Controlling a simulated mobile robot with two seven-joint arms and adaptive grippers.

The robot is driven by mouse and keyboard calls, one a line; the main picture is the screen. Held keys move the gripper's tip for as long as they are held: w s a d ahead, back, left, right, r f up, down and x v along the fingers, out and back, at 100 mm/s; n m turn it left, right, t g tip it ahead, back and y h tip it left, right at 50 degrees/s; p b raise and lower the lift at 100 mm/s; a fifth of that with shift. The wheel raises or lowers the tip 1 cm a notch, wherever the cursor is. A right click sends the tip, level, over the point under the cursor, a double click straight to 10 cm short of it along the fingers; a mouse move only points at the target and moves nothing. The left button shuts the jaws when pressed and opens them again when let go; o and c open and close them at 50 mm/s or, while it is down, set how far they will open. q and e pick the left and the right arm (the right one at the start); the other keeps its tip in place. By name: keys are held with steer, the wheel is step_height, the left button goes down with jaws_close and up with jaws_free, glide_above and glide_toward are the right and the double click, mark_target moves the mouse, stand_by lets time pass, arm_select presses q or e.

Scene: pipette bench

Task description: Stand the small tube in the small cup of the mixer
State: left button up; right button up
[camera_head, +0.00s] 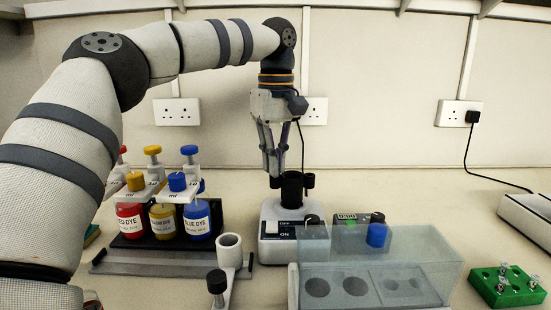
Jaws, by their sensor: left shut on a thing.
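The mixer (284,238) is a pale box with an ON/OFF switch on its front, standing in the middle of the bench. A larger black cup (292,190) is on its top, with a smaller dark cup (308,181) beside it on the right. My left gripper (274,178) points down just behind and left of the black cup, its fingertips close to the cup's rim. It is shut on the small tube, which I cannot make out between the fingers. My right gripper is not in view.
Dye bottles (163,221) with pipettes above them stand in a black rack at left. A clear box (432,262) and a green rack (488,289) with small tubes are at right.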

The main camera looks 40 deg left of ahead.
arm_select(q)
steer(key=o, duration=0.7)
step_height(320, 180, up, 8)
steer(key=shift+f, duration=0.2)
steer(key=shift+f, duration=0.1)
